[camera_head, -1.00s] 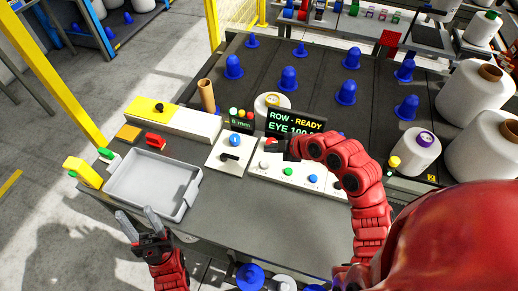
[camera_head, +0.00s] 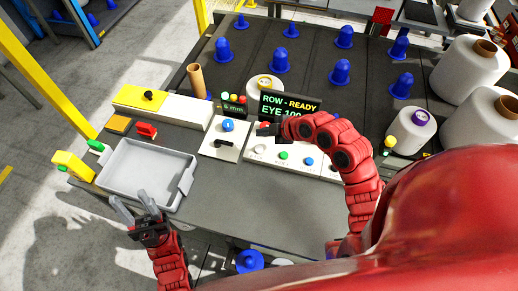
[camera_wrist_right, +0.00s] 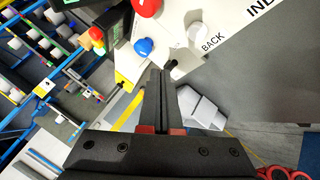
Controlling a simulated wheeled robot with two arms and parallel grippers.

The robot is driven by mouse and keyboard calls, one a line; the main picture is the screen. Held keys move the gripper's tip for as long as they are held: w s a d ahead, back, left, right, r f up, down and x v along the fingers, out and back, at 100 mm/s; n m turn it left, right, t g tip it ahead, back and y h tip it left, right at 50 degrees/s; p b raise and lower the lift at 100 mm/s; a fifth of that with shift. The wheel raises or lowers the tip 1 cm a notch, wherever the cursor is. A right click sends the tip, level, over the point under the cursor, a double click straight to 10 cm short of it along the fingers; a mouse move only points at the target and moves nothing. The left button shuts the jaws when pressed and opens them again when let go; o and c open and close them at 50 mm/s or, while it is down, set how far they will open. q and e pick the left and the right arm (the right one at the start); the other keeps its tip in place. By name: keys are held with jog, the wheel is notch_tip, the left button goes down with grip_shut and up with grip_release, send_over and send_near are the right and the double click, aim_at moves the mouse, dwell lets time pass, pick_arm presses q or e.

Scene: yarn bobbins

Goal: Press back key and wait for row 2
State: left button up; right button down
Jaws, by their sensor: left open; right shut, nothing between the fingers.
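The white key panel (camera_head: 271,158) lies on the table with a row of round keys. The white key beside the printed word BACK (camera_wrist_right: 197,34) shows in the right wrist view; its match in the head view is the leftmost white key (camera_head: 260,149). The dark display (camera_head: 290,107) behind reads "ROW - READY", and its lower line, "EYE 100", is partly covered by my arm. My right gripper (camera_head: 263,129) is shut and empty above the panel's left end. In the wrist view its fingertips (camera_wrist_right: 161,72) are apart from the BACK key. My left gripper (camera_head: 134,210) is open and empty by the grey tray.
The grey tray (camera_head: 113,184) is empty. A switch box (camera_head: 211,146) with a blue button and black lever stands left of the panel. Blue cones (camera_head: 340,71) stand on the dark rack behind, with large white bobbins (camera_head: 437,75) at right. Bare table lies before the panel.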

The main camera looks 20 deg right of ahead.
aim_at(262, 150)
notch_tip(262, 150, down, 6)
jog(key=b, duration=0.3)
jog(key=shift+r, duration=0.15)
jog(key=shift+f+b, duration=0.3)
jog(key=shift+b, duration=0.05)
dwell(1.4)
jog(key=shift+f+b, duration=0.45)
jog(key=shift+b, duration=0.2)
jog(key=shift+f+b, duration=0.5)
jog(key=shift+b, duration=0.1)
dwell(0.5)
jog(key=shift+r, duration=0.1)
jog(key=shift+r+p, duration=0.4)
jog(key=shift+r, duration=0.45)
jog(key=shift+r, duration=0.1)
